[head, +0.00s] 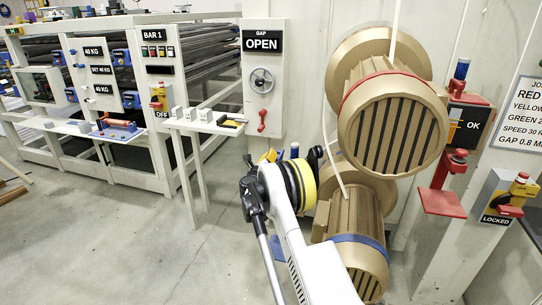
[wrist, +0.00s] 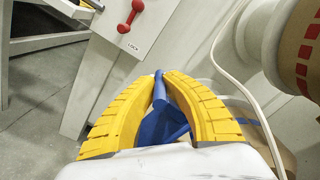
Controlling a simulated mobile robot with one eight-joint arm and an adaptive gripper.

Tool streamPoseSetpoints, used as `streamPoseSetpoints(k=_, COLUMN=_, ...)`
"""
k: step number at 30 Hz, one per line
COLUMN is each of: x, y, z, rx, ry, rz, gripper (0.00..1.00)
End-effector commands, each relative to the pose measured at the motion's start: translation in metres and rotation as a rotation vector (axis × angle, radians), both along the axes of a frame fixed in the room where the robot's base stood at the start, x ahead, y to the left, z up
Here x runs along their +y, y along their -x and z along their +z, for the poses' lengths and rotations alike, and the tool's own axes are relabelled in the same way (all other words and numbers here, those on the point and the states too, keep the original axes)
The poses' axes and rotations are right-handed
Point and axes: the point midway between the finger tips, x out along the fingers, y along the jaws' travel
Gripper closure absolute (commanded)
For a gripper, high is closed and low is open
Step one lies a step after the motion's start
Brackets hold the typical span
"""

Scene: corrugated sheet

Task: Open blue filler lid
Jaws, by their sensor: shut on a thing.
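The blue filler lid (wrist: 160,128) shows between my fingers in the wrist view, with a narrow upright blue handle part at its top. My gripper (wrist: 162,76) has its two yellow fingers closed around this blue part, one on each side. The lower part of the lid is partly hidden by the fingers and my white gripper body. In the head view my gripper (head: 268,156) is mostly hidden behind my wrist, beside the lower gold motor. How far the lid is raised cannot be told.
Two gold motors (head: 392,122) with slotted ends stand close on the right. A white panel with a GAP OPEN sign (head: 263,42), a handwheel and a red lever (head: 262,121) stands behind. A small shelf (head: 205,124) is at left.

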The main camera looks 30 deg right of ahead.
Motion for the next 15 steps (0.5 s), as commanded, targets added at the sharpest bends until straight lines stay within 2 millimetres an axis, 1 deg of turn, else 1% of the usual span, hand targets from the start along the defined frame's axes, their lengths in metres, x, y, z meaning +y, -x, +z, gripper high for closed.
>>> streamPoseSetpoints(k=5, x=0.001, y=-0.0009, z=0.0008, rx=0.0, ry=0.001, rz=0.002, gripper=1.0)
streamPoseSetpoints(k=6, x=0.001, y=-0.0008, z=0.0009, rx=0.0, ry=0.001, rz=0.002, gripper=0.82)
streamPoseSetpoints(k=8, x=0.0009, y=-0.0007, z=0.0007, rx=0.0, ry=0.001, rz=0.002, gripper=0.64)
streamPoseSetpoints(k=15, x=0.0003, y=-0.0002, z=0.0004, rx=0.0, ry=0.001, rz=0.001, gripper=0.64)
